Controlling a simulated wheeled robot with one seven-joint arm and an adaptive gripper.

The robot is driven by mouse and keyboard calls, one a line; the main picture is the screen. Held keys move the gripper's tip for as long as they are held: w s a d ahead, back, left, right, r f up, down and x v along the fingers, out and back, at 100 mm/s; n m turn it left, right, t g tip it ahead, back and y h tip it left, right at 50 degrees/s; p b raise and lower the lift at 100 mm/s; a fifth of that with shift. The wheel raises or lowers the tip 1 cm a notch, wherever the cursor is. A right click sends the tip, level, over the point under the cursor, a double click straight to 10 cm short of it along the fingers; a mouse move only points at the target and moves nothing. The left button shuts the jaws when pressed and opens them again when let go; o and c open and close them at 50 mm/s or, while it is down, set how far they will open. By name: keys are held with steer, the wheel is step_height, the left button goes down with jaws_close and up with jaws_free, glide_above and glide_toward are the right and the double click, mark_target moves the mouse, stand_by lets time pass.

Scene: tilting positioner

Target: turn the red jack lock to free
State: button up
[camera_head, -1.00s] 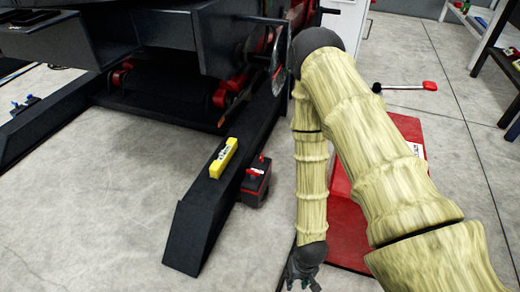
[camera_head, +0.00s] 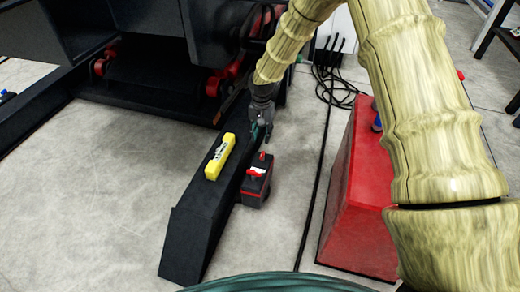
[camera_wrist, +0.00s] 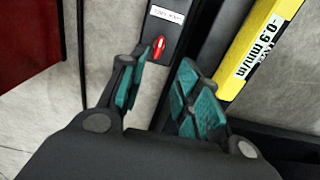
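The red jack lock lever (camera_wrist: 157,51) is a small red handle on top of a black box that also bears a white label (camera_wrist: 167,15). In the head view, the black box with a red band (camera_head: 254,188) stands on the floor beside a black beam, with red parts on top. My gripper (camera_wrist: 158,66) is open, with its teal pads on either side of an empty gap. In the wrist view the lever shows through that gap, beyond the fingertips, and I see no contact. In the head view my gripper (camera_head: 262,133) points down just behind the box.
The black beam (camera_head: 188,245) runs along the box's left side, with a yellow level (camera_head: 220,157) on it. A red cabinet (camera_head: 345,225) stands to the right. Black cables (camera_head: 318,170) lie on the floor between. The positioner's dark frame (camera_head: 140,40) is behind left.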

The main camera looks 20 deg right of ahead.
mark_target(262, 154)
step_height(262, 154, down, 10)
steer(key=b, duration=0.4)
steer(key=shift+d+f+b, duration=0.1)
steer(key=shift+f+b, duration=0.1)
steer(key=shift+b, duration=0.2)
steer(key=shift+s, duration=0.1)
jaws_close()
